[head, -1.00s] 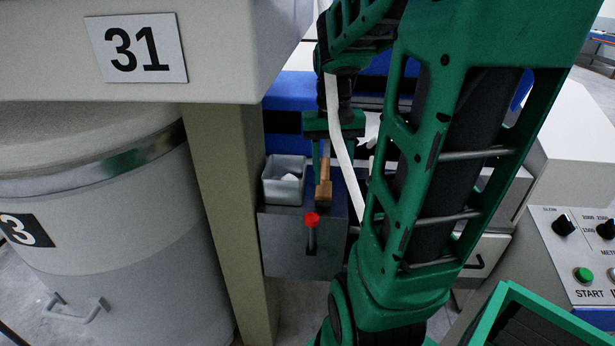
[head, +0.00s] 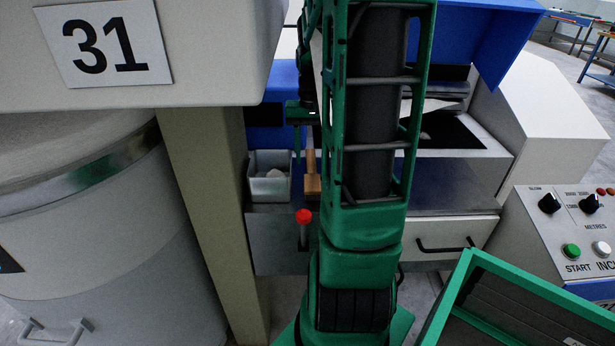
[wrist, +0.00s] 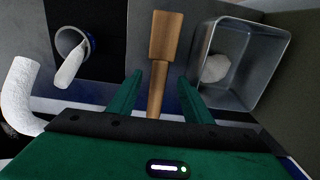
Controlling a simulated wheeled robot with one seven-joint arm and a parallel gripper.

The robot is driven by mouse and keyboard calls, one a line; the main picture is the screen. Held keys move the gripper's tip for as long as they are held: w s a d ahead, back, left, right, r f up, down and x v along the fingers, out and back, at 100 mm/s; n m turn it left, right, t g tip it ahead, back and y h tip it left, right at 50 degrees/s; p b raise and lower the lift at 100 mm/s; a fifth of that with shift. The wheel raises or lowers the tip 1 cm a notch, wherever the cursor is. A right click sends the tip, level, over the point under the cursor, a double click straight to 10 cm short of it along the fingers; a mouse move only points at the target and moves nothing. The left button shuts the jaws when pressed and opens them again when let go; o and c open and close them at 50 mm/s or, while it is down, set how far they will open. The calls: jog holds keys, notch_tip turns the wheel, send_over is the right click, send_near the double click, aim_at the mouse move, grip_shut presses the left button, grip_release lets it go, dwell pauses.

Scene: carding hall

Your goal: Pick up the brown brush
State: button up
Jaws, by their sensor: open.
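The brown brush (head: 313,184) is wooden, with a blocky head and a thin handle. It stands out beside a grey metal bin on the machine's shelf in the head view. In the wrist view the brush (wrist: 165,36) points away from me, its handle running back between my fingers. My gripper (wrist: 159,80) is open, with one green finger on each side of the handle and gaps showing on both sides. In the head view my gripper (head: 297,140) is partly hidden behind my arm. I cannot tell whether the fingers are level with the handle.
The metal bin (head: 270,188) holds something whitish, close to the right finger in the wrist view. A red-knobbed lever (head: 303,218) stands in front. A cup (wrist: 73,42) with white material lies left in the wrist view. A beige post (head: 207,200) stands left.

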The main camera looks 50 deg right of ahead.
aim_at(311, 167)
notch_tip(311, 167, down, 5)
dwell(0.3)
grip_shut()
